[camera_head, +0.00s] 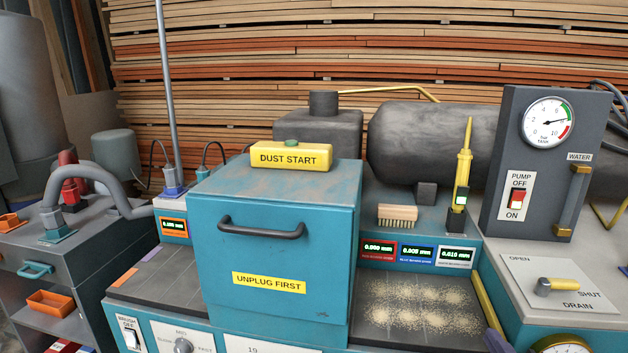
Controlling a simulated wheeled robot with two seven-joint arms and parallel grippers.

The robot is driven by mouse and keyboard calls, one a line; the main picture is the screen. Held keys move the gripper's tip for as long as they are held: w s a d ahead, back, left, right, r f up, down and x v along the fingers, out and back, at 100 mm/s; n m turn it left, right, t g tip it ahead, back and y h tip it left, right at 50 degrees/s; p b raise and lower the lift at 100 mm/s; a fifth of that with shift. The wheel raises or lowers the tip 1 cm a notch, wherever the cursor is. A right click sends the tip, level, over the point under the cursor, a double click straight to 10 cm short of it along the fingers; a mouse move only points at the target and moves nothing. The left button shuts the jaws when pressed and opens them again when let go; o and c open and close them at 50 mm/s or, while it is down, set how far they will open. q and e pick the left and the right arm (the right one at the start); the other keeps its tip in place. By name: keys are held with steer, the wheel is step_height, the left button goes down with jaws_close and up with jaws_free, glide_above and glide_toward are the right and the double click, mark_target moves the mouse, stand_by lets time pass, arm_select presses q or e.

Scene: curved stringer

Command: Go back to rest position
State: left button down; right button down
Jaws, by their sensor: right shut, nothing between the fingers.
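My left gripper is not in view. The teal machine box (270,255) with a dark handle stands in the middle, its front closed. A yellow DUST START block (291,156) sits on its top.
A dusty pad (415,308) lies right of the box, with a brush (397,216) and a yellow pointed tool (463,170) behind it. A pump panel (540,160) and drain lever (560,285) stand at right. A grey hose (95,172) arches at left.

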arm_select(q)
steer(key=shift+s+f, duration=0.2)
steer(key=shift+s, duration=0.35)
arm_select(e)
steer(key=s+a+f+m+g+y, duration=0.1)
steer(key=s+a+f+m+g, duration=0.1)
steer(key=s+a+f, duration=0.3)
steer(key=s+a+f+m+g+y, duration=0.2)
steer(key=s+a+f+m, duration=0.3)
steer(key=s+f, duration=0.5)
steer(key=s+a+f+m+g+y, duration=0.1)
steer(key=s+a+f+m+g, duration=0.2)
steer(key=s+a+f, duration=0.3)
step_height(320, 180, down, 6)
steer(key=s+m, duration=0.1)
steer(key=s, duration=0.1)
steer(key=shift+s+a+y, duration=0.3)
steer(key=shift+a+y, duration=0.05)
steer(key=shift+y, duration=0.05)
steer(key=shift+r, duration=0.1)
